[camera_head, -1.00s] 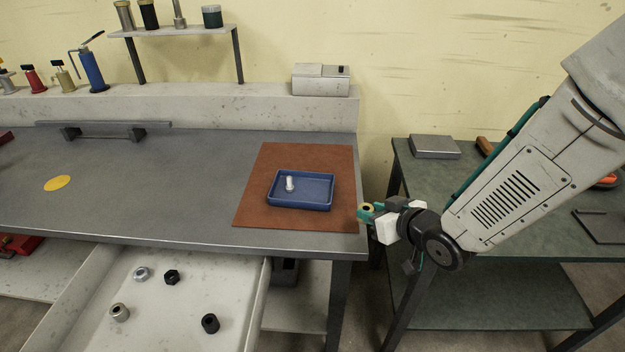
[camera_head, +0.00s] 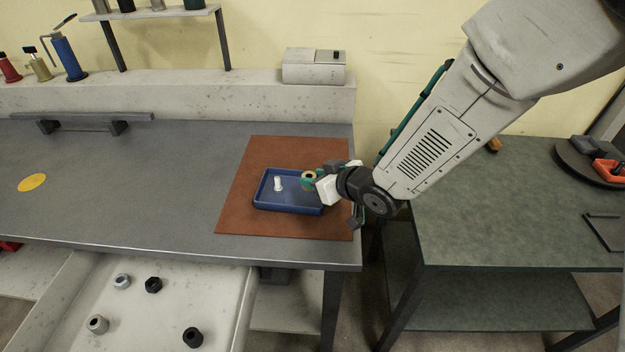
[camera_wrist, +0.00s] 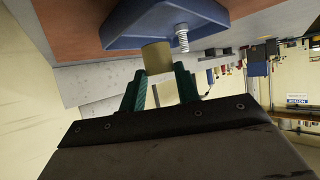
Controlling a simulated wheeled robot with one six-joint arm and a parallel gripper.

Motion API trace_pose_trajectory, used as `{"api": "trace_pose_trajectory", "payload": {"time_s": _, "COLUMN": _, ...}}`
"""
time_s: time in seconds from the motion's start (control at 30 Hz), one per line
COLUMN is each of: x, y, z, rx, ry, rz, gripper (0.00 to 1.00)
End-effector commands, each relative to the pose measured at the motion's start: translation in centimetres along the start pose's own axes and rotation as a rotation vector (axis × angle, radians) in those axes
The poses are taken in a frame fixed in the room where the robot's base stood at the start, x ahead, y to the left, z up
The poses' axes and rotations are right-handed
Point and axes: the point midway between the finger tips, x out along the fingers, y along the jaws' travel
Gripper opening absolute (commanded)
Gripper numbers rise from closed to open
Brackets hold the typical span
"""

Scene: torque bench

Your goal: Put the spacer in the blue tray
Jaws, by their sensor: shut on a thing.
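The blue tray (camera_head: 287,207) sits on a brown mat at the right end of the grey bench. A pale bolt-like piece (camera_head: 278,184) stands upright in its left half; in the wrist view it shows a threaded shank (camera_wrist: 182,38). My gripper (camera_head: 315,180) is shut on the spacer (camera_head: 308,177), a short brass-coloured ring with a dark hole, over the right side of the tray. In the wrist view the spacer (camera_wrist: 157,57) sits between the green fingertips, close to the tray's wall (camera_wrist: 150,38). I cannot tell whether it touches the tray.
The brown mat (camera_head: 255,150) has bare room around the tray. An open drawer (camera_head: 135,325) below the bench front holds several nuts and rings. A grey box (camera_head: 313,66) stands on the back ledge. A green side table (camera_head: 510,210) stands to the right.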

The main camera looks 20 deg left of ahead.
Motion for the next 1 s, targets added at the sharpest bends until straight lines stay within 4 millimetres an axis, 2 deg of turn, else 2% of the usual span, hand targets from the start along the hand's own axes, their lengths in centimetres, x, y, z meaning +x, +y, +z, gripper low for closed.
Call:
{"api": "trace_pose_trajectory", "payload": {"time_s": 0.17, "x": 0.9, "y": 0.0, "z": -0.3, "rx": 0.000, "ry": 0.000, "rz": 0.000, "gripper": 0.05}}
{"api": "trace_pose_trajectory", "payload": {"time_s": 0.3, "x": 2.0, "y": 0.1, "z": 1.8, "rx": 0.004, "ry": -0.004, "rz": 0.001, "gripper": 0.05}}
{"api": "trace_pose_trajectory", "payload": {"time_s": 0.4, "x": 2.6, "y": 0.0, "z": 2.7, "rx": 0.003, "ry": -0.001, "rz": 0.000, "gripper": 0.05}}
{"api": "trace_pose_trajectory", "payload": {"time_s": 0.77, "x": 2.7, "y": 0.0, "z": 3.0, "rx": 0.001, "ry": 0.000, "rz": 0.000, "gripper": 0.05}}
{"api": "trace_pose_trajectory", "payload": {"time_s": 0.8, "x": 2.7, "y": 0.0, "z": 3.1, "rx": 0.001, "ry": 0.000, "rz": 0.001, "gripper": 0.40}}
{"api": "trace_pose_trajectory", "payload": {"time_s": 0.83, "x": 2.7, "y": 0.1, "z": 3.0, "rx": 0.001, "ry": 0.000, "rz": 0.001, "gripper": 0.48}}
{"api": "trace_pose_trajectory", "payload": {"time_s": 0.87, "x": 2.7, "y": 0.1, "z": 3.0, "rx": 0.001, "ry": 0.000, "rz": 0.001, "gripper": 0.54}}
{"api": "trace_pose_trajectory", "payload": {"time_s": 1.0, "x": 2.7, "y": 0.1, "z": 3.0, "rx": 0.002, "ry": 0.000, "rz": 0.001, "gripper": 0.54}}
